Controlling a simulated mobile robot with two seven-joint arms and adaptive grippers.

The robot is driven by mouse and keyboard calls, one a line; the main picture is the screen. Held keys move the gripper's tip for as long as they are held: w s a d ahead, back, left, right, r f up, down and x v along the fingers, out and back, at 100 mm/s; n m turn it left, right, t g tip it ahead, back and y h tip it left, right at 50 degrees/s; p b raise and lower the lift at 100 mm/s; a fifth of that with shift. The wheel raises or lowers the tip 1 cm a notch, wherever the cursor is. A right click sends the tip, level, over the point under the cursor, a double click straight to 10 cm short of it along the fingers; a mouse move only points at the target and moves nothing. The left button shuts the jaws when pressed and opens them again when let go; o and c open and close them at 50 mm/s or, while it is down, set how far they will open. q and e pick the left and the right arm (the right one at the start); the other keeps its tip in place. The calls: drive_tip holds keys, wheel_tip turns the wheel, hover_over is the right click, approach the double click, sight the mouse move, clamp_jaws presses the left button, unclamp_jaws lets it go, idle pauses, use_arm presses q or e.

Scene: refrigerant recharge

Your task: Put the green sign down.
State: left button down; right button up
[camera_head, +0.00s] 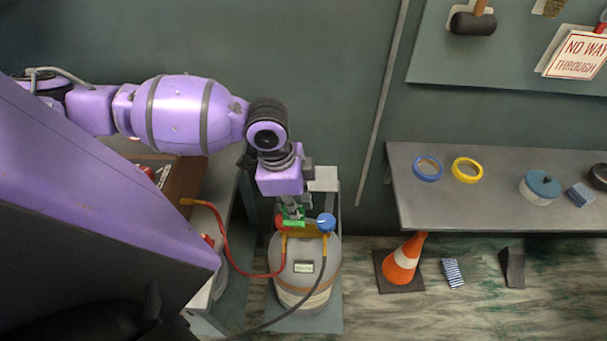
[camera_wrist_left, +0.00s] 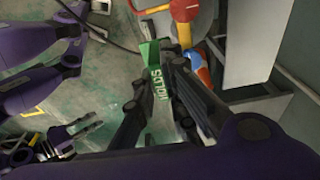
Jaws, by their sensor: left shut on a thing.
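The green sign (camera_wrist_left: 157,88) is a narrow green strip with pale lettering. My left gripper (camera_wrist_left: 165,85) is shut on it in the left wrist view. In the head view my left gripper (camera_head: 292,207) points down just above the top of a grey tank (camera_head: 321,262). Only small green bits of the sign (camera_head: 289,212) show there, next to the red and blue fittings. I cannot tell whether the sign touches the tank or its fittings. Purple parts with grey finger-like ends show at the left of the wrist view; my right gripper's state is unclear.
A red hose (camera_head: 226,247) and a black hose loop at the tank. A blue knob (camera_head: 326,221) sits close beside my left gripper. An orange cone (camera_head: 403,261) stands on the floor to the right, under a grey shelf (camera_head: 450,202) holding tape rolls.

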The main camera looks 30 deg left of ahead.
use_arm(q)
drive_tip(key=a+r+m+g, duration=0.2)
drive_tip(key=a+r+m, duration=0.85)
drive_tip(key=m, duration=0.65)
drive_tip(key=shift+m+g+y, duration=0.3)
drive_tip(key=shift+m+y, duration=0.1)
drive_tip(key=w+d+f, duration=0.1)
drive_tip(key=w+f, duration=0.2)
drive_tip(key=w, duration=0.1)
drive_tip(key=w+d+f, duration=0.2)
drive_tip(key=w+f, duration=0.1)
drive_tip(key=w, duration=0.2)
drive_tip(key=w+d+f+b, duration=0.1)
drive_tip(key=w+f, duration=0.2)
drive_tip(key=w, duration=0.1)
drive_tip(key=shift+w+d, duration=0.2)
drive_tip(key=shift+d, duration=0.15)
drive_tip(key=f, duration=0.3)
drive_tip(key=shift+w+d, duration=0.1)
drive_tip(key=shift+w, duration=0.15)
drive_tip(key=shift+f, duration=0.3)
use_arm(e)
drive_tip(key=shift+s+d+f, duration=0.35)
drive_tip(key=shift+s+f, duration=0.3)
